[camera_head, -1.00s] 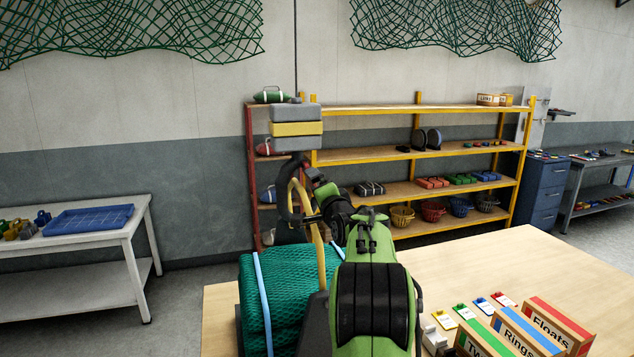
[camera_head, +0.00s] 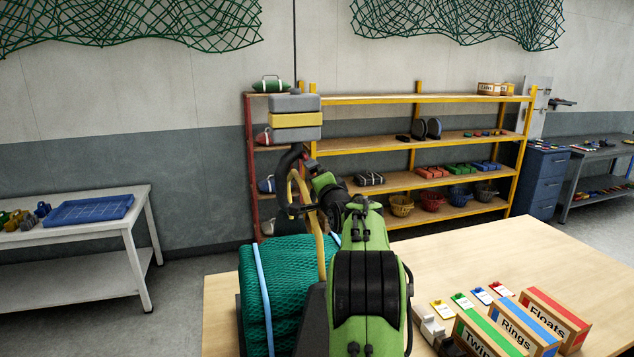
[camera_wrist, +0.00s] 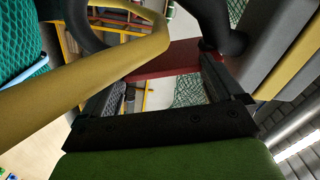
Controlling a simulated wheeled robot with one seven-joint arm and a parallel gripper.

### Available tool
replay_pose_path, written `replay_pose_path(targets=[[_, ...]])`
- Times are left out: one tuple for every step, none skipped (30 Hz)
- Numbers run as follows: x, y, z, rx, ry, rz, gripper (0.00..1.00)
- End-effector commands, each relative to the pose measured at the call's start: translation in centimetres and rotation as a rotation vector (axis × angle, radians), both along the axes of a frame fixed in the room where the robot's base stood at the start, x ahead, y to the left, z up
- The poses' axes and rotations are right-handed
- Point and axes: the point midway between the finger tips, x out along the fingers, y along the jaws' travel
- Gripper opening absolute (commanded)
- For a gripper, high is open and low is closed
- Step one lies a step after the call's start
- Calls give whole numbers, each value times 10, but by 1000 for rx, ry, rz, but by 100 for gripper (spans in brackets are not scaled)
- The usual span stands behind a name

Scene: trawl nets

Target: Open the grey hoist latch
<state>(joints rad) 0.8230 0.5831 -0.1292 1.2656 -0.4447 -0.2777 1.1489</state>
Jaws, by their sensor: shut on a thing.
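The hoist (camera_head: 295,104) hangs at centre-left in the head view, a grey block with a yellow band. Its dark curved hook (camera_head: 285,165) hangs below, with a yellow loop (camera_head: 293,190) through it; the loop (camera_wrist: 90,75) crosses the wrist view. My gripper (camera_head: 300,209) is at the hook's mouth, beside the loop, shut on the hoist latch. In the wrist view its two black fingers (camera_wrist: 165,78) stand apart, with a dark red bar (camera_wrist: 185,58) seen across between them. I cannot tell whether that bar is the latch or something behind. The latch's grey colour is not clear.
A green net bundle (camera_head: 275,285) with pale blue straps lies under the hook on the wooden table (camera_head: 460,256). Labelled boxes (camera_head: 515,325) and coloured tags stand at the table's right. Shelves (camera_head: 420,184) stand behind; a white bench (camera_head: 75,250) is at left.

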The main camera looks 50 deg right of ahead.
Motion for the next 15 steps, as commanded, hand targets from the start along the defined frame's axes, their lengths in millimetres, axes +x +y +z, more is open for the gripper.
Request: replay_pose_path(targets=[[-1,-1,1,-8,2,-1,39],[-1,-1,1,-14,5,-1,39],[-1,-2,1,-25,11,-1,39],[-1,-3,1,-35,16,-1,39],[-2,-3,2,-45,22,-2,39],[-2,-4,2,-63,31,-2,39],[-3,-5,2,-78,39,-2,39],[-3,-6,3,-93,48,-2,39],[-4,-7,4,-117,61,-2,39],[-4,-8,4,-137,72,-2,39],[-5,-9,5,-156,83,-2,39],[-6,-11,6,-186,99,-2,39],[-7,-12,7,-210,111,-3,39],[-7,-13,8,-234,125,-3,39],[-9,-15,10,-267,144,-3,39]])
